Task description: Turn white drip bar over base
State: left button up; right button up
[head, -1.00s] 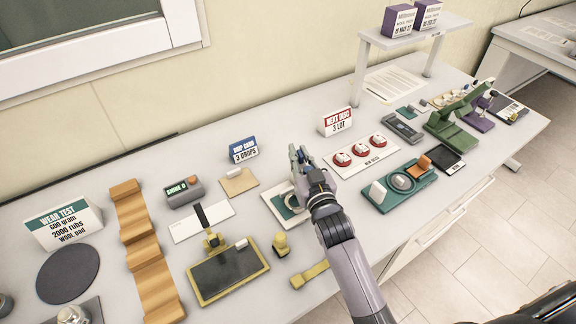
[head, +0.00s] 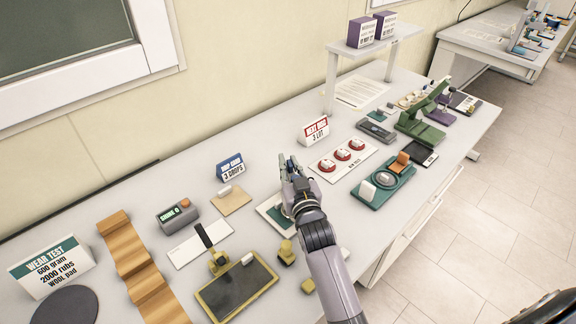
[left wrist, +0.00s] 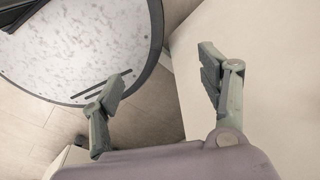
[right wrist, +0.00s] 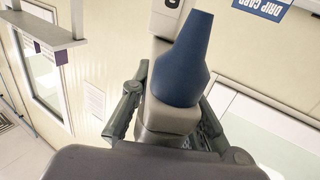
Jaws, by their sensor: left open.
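My right gripper (head: 290,172) is above a small teal base (head: 276,212) on a white plate, in the middle of the head view. In the right wrist view its fingers flank a grey piece with a blue tapered tip (right wrist: 182,70) and look closed on its sides. I cannot tell which part is the white drip bar; the hand hides much of the base. A small white bar (head: 225,190) lies on a tan pad beside the blue drip card sign (head: 231,166). My left gripper (left wrist: 165,78) is open and empty in the left wrist view, outside the head view.
A yellow-framed dark tray (head: 235,290) and yellow blocks (head: 286,252) lie in front. A white card with red discs (head: 342,158) and a teal device (head: 383,187) stand to the right. A raised shelf (head: 375,45) is behind. A round speckled surface (left wrist: 85,45) shows near my left gripper.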

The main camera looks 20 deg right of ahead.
jog(key=o, duration=0.3)
jog(key=shift+d, duration=0.3)
pick_arm(q)
jog(key=shift+a, duration=0.1)
pick_arm(e)
jog(key=shift+o, duration=0.2)
jog(key=shift+a, duration=0.1)
pick_arm(q)
jog(key=shift+a, duration=0.15)
pick_arm(e)
jog(key=s, duration=0.7)
jog(key=shift+s+a, duration=0.25)
jog(key=shift+a, duration=0.1)
jog(key=shift+c, duration=0.4)
